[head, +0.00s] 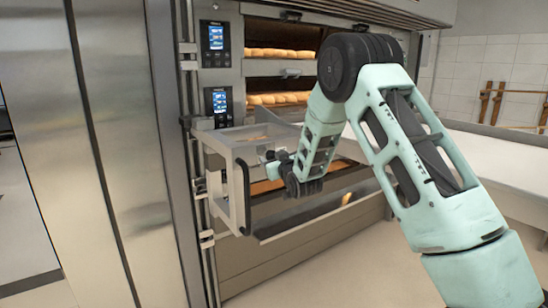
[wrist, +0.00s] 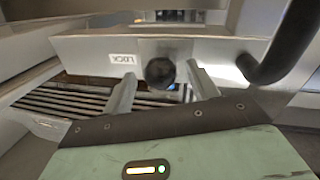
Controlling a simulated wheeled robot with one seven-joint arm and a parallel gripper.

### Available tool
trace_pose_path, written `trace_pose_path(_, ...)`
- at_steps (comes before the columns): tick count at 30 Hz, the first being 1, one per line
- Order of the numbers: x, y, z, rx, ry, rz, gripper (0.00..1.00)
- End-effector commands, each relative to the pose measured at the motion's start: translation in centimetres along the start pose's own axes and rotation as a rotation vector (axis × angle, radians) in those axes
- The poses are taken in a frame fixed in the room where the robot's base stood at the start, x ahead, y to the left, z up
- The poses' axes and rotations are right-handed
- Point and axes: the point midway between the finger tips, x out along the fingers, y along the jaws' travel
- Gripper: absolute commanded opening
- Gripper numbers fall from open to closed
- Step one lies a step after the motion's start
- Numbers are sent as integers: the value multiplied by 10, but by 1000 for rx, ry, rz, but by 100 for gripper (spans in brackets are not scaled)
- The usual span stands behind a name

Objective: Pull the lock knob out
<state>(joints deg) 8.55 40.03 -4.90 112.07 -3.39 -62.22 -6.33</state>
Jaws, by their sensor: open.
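The lock knob (wrist: 160,72) is a dark round ball on a pale metal block, seen in the wrist view beside a white label reading LOCK (wrist: 122,59). My gripper (wrist: 162,80) is open, with one pale finger on each side of the knob; I cannot tell whether either finger touches it. In the head view my gripper (head: 276,160) is small beside the grey metal frame (head: 226,160) in front of the oven, and the knob is too small to make out there.
A black bar handle (head: 244,196) runs along the frame's front and also shows at the upper right of the wrist view (wrist: 285,45). Oven decks with bread (head: 283,53) and control screens (head: 216,37) stand behind. A white worktop (head: 470,155) lies at the right.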

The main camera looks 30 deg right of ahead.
Motion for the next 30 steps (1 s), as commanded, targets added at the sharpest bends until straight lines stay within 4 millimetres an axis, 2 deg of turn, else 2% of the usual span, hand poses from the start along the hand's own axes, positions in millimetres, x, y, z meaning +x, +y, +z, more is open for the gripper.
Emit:
trace_pose_path(3, 0, 0, 0, 0, 0, 0, 59)
trace_pose_path(4, 0, 0, 0, 0, 0, 0, 53)
trace_pose_path(9, 0, 0, 0, 0, 0, 0, 6)
trace_pose_path(10, 0, 0, 0, 0, 0, 0, 0)
trace_pose_path(15, -4, 0, 2, 0, 0, 0, 0)
trace_pose_path(24, -26, 5, 3, 0, 2, 1, 0)
trace_pose_path(30, -27, 5, 2, 0, -2, 0, 0)
